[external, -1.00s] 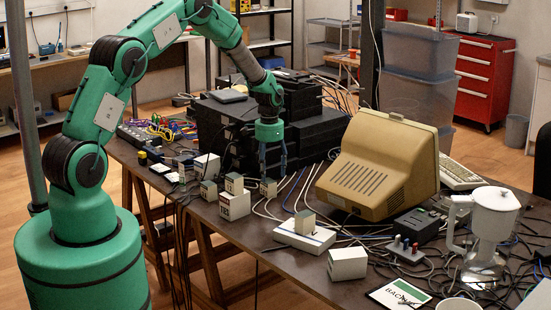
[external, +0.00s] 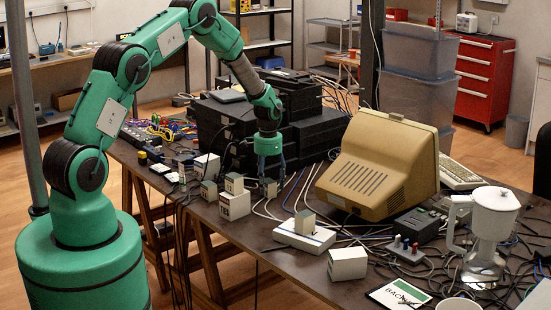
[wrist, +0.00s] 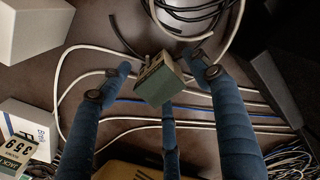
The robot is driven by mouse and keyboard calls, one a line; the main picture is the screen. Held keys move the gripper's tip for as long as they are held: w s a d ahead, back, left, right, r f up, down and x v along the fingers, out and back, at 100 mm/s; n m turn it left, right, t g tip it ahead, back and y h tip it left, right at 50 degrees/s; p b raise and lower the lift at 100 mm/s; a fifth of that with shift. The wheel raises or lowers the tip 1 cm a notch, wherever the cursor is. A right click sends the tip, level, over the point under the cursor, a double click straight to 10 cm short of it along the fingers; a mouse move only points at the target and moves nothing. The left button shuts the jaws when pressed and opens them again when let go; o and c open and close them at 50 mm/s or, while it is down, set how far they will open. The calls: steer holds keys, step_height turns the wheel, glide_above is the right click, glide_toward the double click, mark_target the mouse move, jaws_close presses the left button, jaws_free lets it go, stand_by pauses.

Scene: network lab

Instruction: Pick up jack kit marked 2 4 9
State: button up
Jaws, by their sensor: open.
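My gripper (external: 270,172) has blue fingers pointing down and is open. Its fingertips are low around a small jack kit box (external: 270,188) on the dark table. In the wrist view, this box (wrist: 158,80) has a greenish top and pale sides and sits between the spread fingers (wrist: 163,72), with no clear grip on it. Its marking cannot be read. Another small box (wrist: 15,150), with digits that look like 359, shows at the left edge of the wrist view. More small boxes (external: 209,191) (external: 234,183) stand to the left in the external view.
A white box (external: 235,206) stands just left of my gripper. A small box (external: 305,222) rests on a flat white box (external: 304,237). Black stacked cases (external: 225,125) rise behind, and a beige monitor (external: 375,170) stands to the right. Cables (wrist: 105,78) run around the fingers.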

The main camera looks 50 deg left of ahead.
mark_target(268, 181)
steer(key=c, duration=1.4)
steer(key=shift+r, duration=0.1)
steer(key=shift+r+p, duration=0.8)
steer(key=shift+r, duration=4.15)
